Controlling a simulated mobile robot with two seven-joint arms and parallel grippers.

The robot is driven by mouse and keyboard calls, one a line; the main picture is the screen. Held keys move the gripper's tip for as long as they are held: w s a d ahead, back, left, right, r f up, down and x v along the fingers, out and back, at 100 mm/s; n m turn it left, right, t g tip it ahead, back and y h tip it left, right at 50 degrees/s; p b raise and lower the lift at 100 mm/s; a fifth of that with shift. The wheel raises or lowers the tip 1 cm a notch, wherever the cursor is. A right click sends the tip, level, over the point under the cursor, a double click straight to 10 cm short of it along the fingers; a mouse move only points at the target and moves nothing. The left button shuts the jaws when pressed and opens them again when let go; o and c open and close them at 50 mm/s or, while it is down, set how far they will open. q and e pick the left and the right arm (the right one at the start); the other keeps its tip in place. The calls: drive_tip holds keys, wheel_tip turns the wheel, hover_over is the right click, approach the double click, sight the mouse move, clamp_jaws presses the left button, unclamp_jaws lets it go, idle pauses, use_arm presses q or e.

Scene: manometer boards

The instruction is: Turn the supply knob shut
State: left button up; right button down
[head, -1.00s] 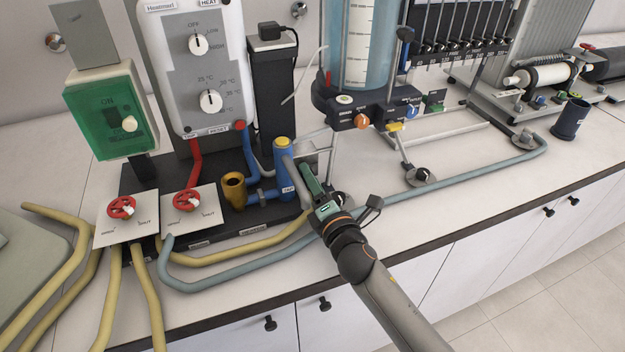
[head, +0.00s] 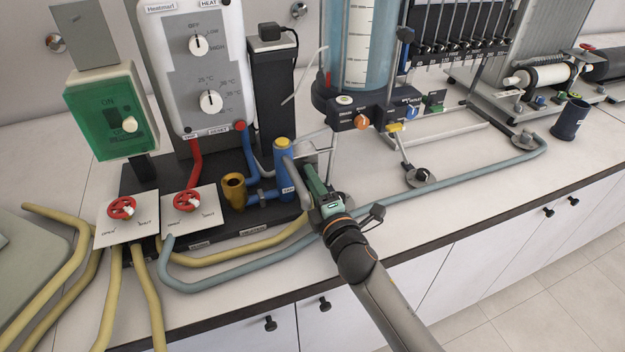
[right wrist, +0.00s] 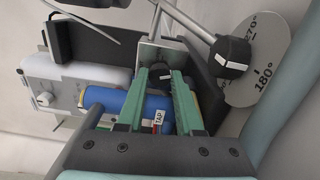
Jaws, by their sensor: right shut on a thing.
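My right gripper (head: 306,172) reaches in to the right of the blue tap column (head: 284,172), at a small metal plate (head: 308,152). In the right wrist view its green fingers (right wrist: 161,80) are shut on a small dark knob (right wrist: 160,72) in front of that plate (right wrist: 160,52). The fingers hide most of the knob, and its pointer and marks cannot be read. In the head view the gripper covers the knob. The blue column with its TAP label (right wrist: 158,118) lies close beside the fingers. My left gripper is not in view.
Two red valve handles (head: 122,207) (head: 187,200) stand on white OPEN/SHUT plates at left. A brass cup (head: 233,190) stands left of the tap. A dial foot (head: 421,176) is to the right. Hoses (head: 450,184) run along the bench front.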

drive_tip(key=shift+m, duration=0.9)
drive_tip(key=c, duration=0.6)
unclamp_jaws()
drive_tip(key=shift+o, duration=0.2)
drive_tip(key=shift+s, duration=0.1)
drive_tip(key=v, duration=1.2)
drive_tip(key=shift+s+d, duration=0.1)
drive_tip(key=shift+s, duration=0.1)
